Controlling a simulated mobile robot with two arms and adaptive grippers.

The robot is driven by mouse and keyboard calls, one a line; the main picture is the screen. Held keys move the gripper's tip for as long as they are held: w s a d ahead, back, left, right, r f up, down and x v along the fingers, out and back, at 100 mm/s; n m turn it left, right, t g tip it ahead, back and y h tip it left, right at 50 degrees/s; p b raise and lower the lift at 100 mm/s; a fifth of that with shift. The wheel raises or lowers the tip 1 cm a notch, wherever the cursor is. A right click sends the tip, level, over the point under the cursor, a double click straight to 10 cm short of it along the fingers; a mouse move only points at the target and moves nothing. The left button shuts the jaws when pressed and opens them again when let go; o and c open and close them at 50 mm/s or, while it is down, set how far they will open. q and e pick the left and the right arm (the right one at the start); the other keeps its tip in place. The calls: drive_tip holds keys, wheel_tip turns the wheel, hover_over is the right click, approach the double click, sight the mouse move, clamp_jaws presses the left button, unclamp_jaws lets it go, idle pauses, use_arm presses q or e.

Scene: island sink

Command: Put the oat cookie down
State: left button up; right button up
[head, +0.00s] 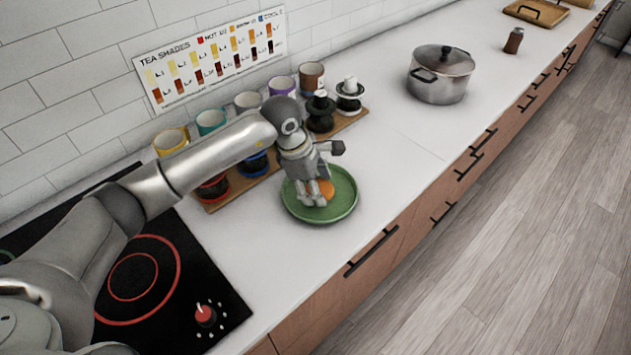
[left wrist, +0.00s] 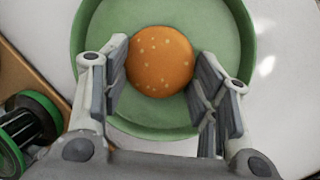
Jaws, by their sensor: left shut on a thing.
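The oat cookie (left wrist: 160,62) is a round orange-brown disc with pale specks. In the head view it shows as a small orange patch (head: 327,188) partly hidden by the fingers. My left gripper (head: 317,194) points down over the green plate (head: 343,208) and is shut on the cookie. In the left wrist view the cookie lies between the two grey finger pads (left wrist: 161,85), with the plate (left wrist: 160,132) beneath it. I cannot tell whether the cookie touches the plate. My right gripper is not in view.
A wooden rack (head: 228,197) with several cups stands behind the plate. A black cooktop (head: 215,290) is at the left. A lidded pot (head: 440,85) stands farther right. The counter between plate and pot (head: 395,140) is clear. The counter's front edge is close to the plate.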

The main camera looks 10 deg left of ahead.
use_arm(q)
drive_tip(key=shift+f, duration=0.1)
drive_tip(key=o, duration=1)
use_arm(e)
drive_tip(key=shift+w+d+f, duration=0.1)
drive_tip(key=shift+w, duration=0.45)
use_arm(q)
drive_tip(key=b+v, duration=0.3)
drive_tip(key=v, duration=0.9)
drive_tip(key=shift+b, duration=0.3)
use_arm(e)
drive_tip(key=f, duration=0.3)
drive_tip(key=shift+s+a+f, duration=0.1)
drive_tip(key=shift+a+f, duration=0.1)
use_arm(q)
drive_tip(key=shift+w, duration=0.1)
